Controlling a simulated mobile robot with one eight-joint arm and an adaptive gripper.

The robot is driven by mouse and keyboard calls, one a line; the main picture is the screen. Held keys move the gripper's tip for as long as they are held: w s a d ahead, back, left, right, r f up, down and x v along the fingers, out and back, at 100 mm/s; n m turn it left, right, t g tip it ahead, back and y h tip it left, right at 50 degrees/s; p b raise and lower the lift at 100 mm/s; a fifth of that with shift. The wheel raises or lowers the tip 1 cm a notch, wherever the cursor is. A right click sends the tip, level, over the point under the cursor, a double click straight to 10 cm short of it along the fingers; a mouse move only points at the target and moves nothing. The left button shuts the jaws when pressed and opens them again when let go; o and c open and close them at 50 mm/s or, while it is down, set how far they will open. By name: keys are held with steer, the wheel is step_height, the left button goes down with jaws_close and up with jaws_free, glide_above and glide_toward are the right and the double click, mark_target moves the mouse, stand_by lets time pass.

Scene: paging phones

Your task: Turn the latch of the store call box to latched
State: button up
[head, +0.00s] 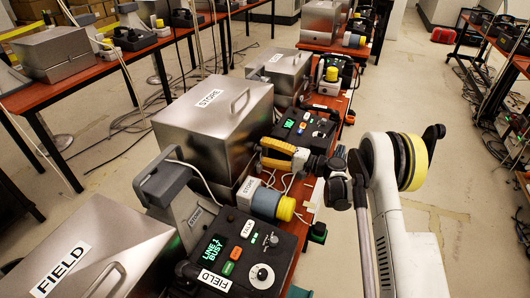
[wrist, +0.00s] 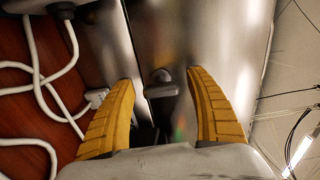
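The store call box (head: 190,128) is a large brushed-metal box with a STORE label and a handle on its lid. It fills much of the wrist view as shiny metal (wrist: 220,40). Its latch (wrist: 161,82) is a small grey knob beside the dark seam, seen between my fingers; its setting is hard to read. My gripper (head: 264,153) has yellow fingers pointed at the box's near right side. In the wrist view my gripper (wrist: 163,85) is open, one finger on each side of the latch, with visible gaps. The latch is hidden in the head view.
A black console (head: 302,128) with a green display stands just behind my gripper. Another console (head: 235,250) and a blue-yellow cylinder (head: 272,204) stand in front. A FIELD box (head: 90,255) is at lower left. White cables (wrist: 40,70) lie left in the wrist view.

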steer(key=v, duration=1.2)
steer(key=shift+r, duration=0.1)
